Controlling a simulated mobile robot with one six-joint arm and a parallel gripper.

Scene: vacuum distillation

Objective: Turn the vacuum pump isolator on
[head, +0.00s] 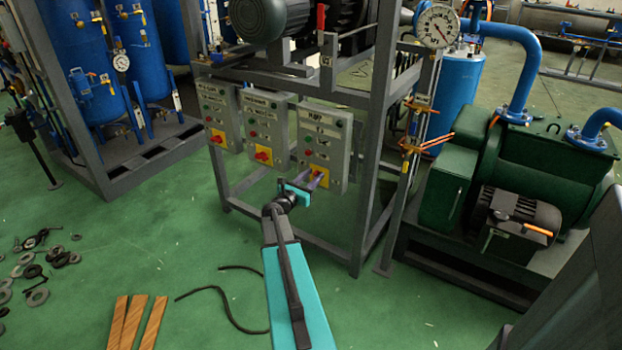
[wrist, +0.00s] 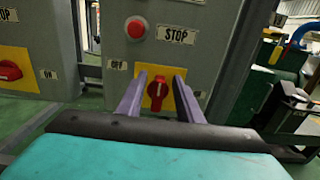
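The isolator is a red rotary knob (wrist: 157,92) on a yellow plate (wrist: 148,78), low on the rightmost grey control box (head: 323,138). In the wrist view its handle stands roughly upright, between an OFF label (wrist: 118,66) at left and a partly hidden label at right. My gripper (wrist: 159,76) is open, with one purple finger on each side of the knob. I cannot tell whether the fingers touch it. In the head view my gripper (head: 312,180) is at the lower part of this box and partly covers the knob. The box's title is too small to read surely.
Two similar boxes, left (head: 218,113) and middle (head: 264,128), carry their own red knobs. A red STOP button (wrist: 136,29) sits above the isolator. A grey frame post (head: 374,150) stands close right. A black hose (head: 225,300) and wooden planks (head: 138,322) lie on the green floor.

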